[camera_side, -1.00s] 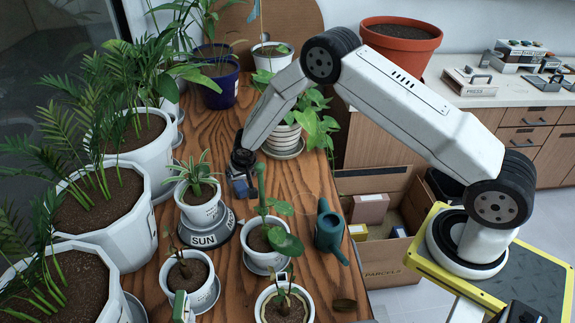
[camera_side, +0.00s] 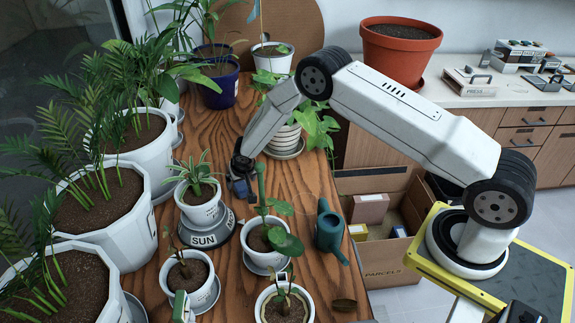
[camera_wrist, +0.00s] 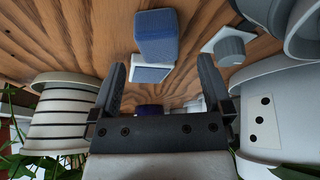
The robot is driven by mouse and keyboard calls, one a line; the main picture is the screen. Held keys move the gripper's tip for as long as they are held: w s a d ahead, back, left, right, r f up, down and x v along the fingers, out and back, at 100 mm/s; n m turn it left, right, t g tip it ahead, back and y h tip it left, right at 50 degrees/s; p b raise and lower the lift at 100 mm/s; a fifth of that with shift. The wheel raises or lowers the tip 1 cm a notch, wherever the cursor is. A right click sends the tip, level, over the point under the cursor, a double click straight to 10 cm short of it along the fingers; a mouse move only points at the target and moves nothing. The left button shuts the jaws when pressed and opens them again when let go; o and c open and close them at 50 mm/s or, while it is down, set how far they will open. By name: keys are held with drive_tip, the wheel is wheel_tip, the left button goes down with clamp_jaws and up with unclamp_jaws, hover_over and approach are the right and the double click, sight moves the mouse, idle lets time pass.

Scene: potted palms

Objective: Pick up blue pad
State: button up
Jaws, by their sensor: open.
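The blue pad (camera_wrist: 157,35) lies on the wooden table in the wrist view, with a white part (camera_wrist: 152,71) at its near end. My gripper (camera_wrist: 161,65) is open, its two dark fingers set apart to the left and right of the pad's near end. Nothing is seen held between them. In the side view my gripper (camera_side: 241,172) points down close to the table, behind the small pot on the SUN stand. The pad is mostly hidden there by the gripper; I cannot tell whether they touch.
The SUN stand (camera_side: 212,233) with its potted plant (camera_side: 201,208) is close in front of the gripper. A ribbed white pot (camera_side: 285,139) stands behind right. A small grey knob on a white square (camera_wrist: 229,48) lies right of the pad. A teal watering can (camera_side: 329,232) stands front right.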

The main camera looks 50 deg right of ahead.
sight(240, 185)
drive_tip(key=shift+x, duration=2.05)
drive_tip(key=shift+c, duration=0.2)
clamp_jaws()
drive_tip(key=shift+r, duration=0.15)
drive_tip(key=shift+r, duration=4.85)
